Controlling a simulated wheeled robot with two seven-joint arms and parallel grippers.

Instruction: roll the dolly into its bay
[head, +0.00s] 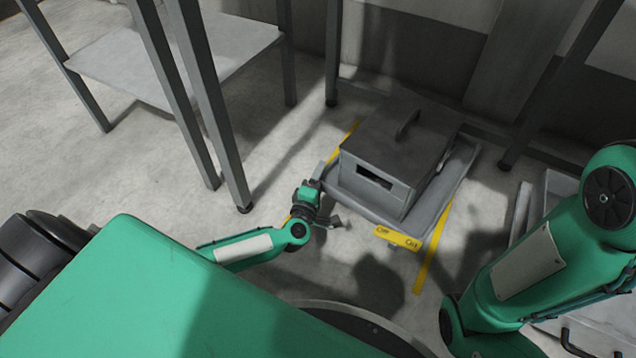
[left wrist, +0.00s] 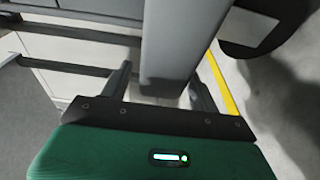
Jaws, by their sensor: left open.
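The dolly (head: 452,183) is a low grey tray with a raised rim, carrying a dark-lidded grey box (head: 400,150). In the head view it stands between yellow floor lines (head: 432,250), which mark the bay. Its right side lies close to or over the right line; I cannot tell which. My left gripper (head: 326,196) is at the dolly's near left corner. In the left wrist view its fingers (left wrist: 161,88) are apart, with a grey bar or edge (left wrist: 180,45) between them. I cannot tell if they touch it. My right gripper is out of view; only that arm shows.
A yellow label plate (head: 397,238) is at the dolly's near edge. A grey-legged table (head: 170,55) stands at the left, and frame posts (head: 333,50) rise behind the dolly. A light grey unit (head: 600,325) is at the lower right.

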